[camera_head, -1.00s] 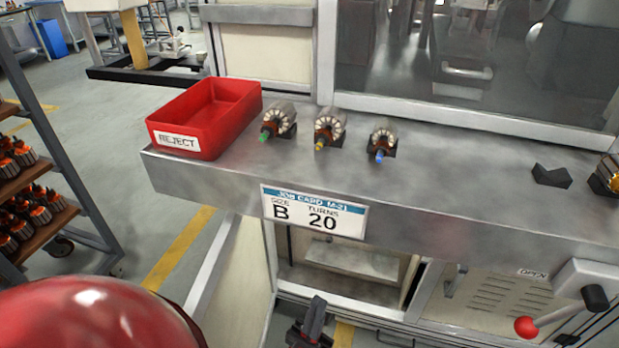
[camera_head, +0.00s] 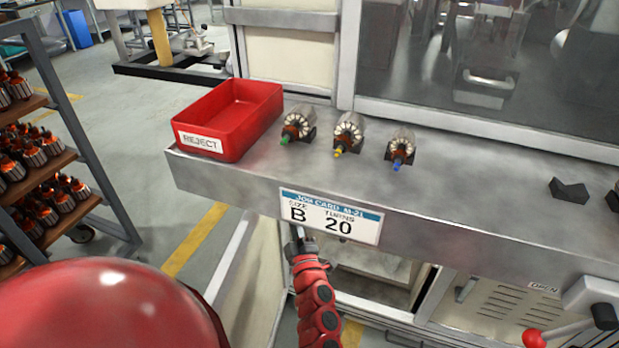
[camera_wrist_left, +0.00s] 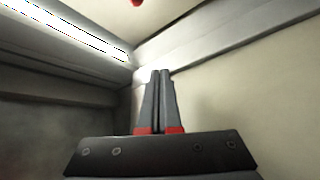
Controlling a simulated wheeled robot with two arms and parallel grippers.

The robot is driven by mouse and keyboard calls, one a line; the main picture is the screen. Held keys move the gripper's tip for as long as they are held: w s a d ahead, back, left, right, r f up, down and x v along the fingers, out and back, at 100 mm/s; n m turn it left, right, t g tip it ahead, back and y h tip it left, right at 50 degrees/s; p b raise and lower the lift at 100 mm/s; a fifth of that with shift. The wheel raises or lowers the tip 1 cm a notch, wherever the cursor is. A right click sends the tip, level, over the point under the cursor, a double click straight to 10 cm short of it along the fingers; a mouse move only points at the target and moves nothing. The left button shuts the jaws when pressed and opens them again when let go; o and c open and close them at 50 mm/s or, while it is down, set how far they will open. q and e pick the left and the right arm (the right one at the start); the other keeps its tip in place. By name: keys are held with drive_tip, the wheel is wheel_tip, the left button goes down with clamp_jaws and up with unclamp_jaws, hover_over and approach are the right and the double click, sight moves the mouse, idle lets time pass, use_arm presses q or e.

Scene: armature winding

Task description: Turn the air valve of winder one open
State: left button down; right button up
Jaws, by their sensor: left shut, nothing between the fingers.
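A lever with a red ball (camera_head: 533,339) shows at the lower right in the head view, cut by the frame edge. It runs left from a dark hub (camera_head: 604,316) on a grey housing (camera_head: 592,294), below an OPEN label (camera_head: 545,287). I take it for the air valve. My left gripper (camera_head: 298,236) is by the bench front under the job card, well left of the lever and apart from it. In the left wrist view its fingers (camera_wrist_left: 160,75) are shut and empty. A small red thing (camera_wrist_left: 136,3) at the top there is unclear. My right gripper is out of view.
The bench (camera_head: 470,220) juts out above the valve. On it are a red REJECT tray (camera_head: 212,144), several armatures (camera_head: 349,132) and a dark block (camera_head: 569,190). The job card (camera_head: 330,216) is on its front edge. A rack of armatures (camera_head: 45,170) stands left, with open floor beside it.

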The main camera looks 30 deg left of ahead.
use_arm(q)
drive_tip(key=w+h, duration=0.1)
drive_tip(key=w+r+n+h, duration=0.1)
drive_tip(key=w, duration=0.1)
drive_tip(key=w+a+n+h, duration=0.1)
drive_tip(key=w, duration=0.1)
drive_tip(key=shift+r+t, duration=0.15)
drive_tip(key=shift+t, duration=0.25)
drive_tip(key=shift+w, duration=0.1)
drive_tip(key=w+a, duration=0.2)
drive_tip(key=w, duration=0.5)
drive_tip(key=shift+w+a, duration=0.3)
drive_tip(key=shift+d, duration=0.1)
